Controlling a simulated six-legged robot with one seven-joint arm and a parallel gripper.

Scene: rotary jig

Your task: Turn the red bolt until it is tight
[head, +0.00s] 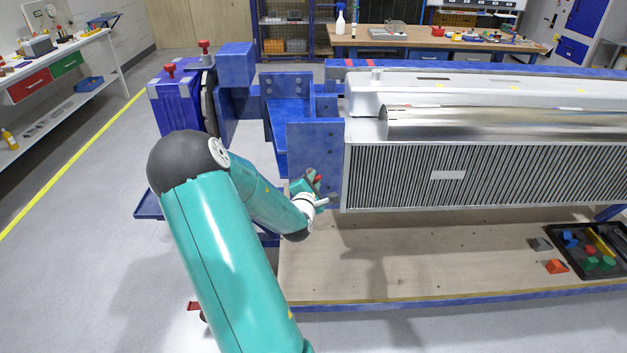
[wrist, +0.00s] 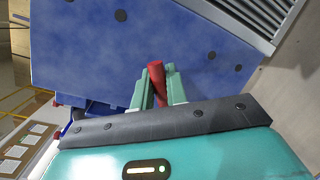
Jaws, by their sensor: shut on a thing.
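The red bolt (wrist: 156,72) sticks up between the two fingers of my gripper (wrist: 157,92) in the wrist view. The fingers are shut on it, one on each side. In the head view my gripper (head: 325,199) is at the lower part of the blue bracket plate (head: 315,145), at the left end of the finned unit. A small red part shows by my wrist there, but I cannot tell if it is the bolt. The bolt's lower part and its seat are hidden by my gripper.
The finned metal unit (head: 480,178) lies just right of my gripper. Below is a wooden board (head: 400,265) with loose blocks and a black tray (head: 573,262) at its right. A blue rotary drive housing (head: 178,105) with red knobs stands at the left. The grey floor at left is clear.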

